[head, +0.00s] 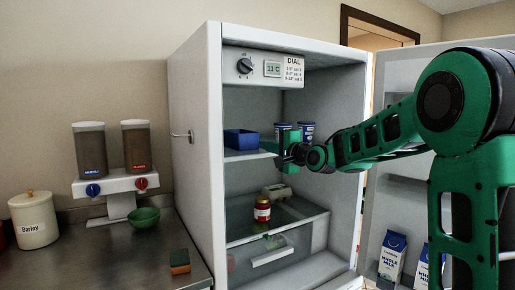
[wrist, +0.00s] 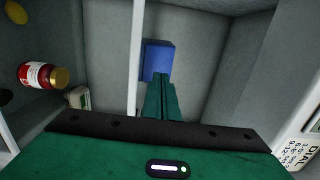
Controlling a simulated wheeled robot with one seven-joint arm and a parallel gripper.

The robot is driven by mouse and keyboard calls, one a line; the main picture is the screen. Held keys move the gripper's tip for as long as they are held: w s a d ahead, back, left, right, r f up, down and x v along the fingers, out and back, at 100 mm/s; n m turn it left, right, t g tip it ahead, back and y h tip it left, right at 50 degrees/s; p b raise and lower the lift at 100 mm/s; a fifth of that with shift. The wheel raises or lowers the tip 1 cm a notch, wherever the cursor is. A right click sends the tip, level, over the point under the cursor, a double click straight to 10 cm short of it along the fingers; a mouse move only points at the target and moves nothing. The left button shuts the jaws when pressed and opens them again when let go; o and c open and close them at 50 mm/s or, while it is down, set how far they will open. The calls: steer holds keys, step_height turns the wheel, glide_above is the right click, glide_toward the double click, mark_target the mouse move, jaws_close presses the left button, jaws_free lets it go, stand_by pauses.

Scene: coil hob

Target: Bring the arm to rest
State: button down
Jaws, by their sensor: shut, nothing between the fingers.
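My green arm reaches from the right of the head view into the open fridge (head: 212,130). My gripper (head: 281,160) is inside the fridge, near the edge of the upper shelf (head: 247,154). In the wrist view my gripper (wrist: 161,84) shows its two green fingers together, with nothing between them. A blue bin (head: 240,139) sits on the upper shelf, left of the gripper in the head view. In the wrist view the blue bin (wrist: 158,58) lies just beyond the fingertips; I cannot tell whether they touch it.
Blue-topped containers (head: 306,130) stand behind my arm. A red jar (head: 262,209) and an egg carton (head: 277,191) sit below. The dial panel (head: 264,67) is above. The open door (head: 407,185) with milk cartons (head: 391,258) stands right, close to my arm. A counter lies left.

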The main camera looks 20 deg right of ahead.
steer(key=s+d+f+n+g+h, duration=0.35)
steer(key=s+d+f, duration=0.25)
steer(key=s+f, duration=0.5)
steer(key=s+d+f+n+g+h, duration=0.2)
steer(key=s+d+f+g, duration=0.3)
steer(key=s+f, duration=0.65)
steer(key=s+f+n+g, duration=0.1)
steer(key=s+f+g, duration=0.2)
steer(key=s, duration=1.2)
steer(key=s+d+f+n+g, duration=0.1)
steer(key=s+f+g, duration=0.3)
steer(key=s, duration=1.2)
steer(key=shift+s+d+n+g, duration=0.25)
steer(key=shift+n+g, duration=0.2)
steer(key=shift+g, duration=0.5)
steer(key=shift+y, duration=0.25)
steer(key=shift+w+f, duration=0.25)
steer(key=shift+w, duration=0.35)
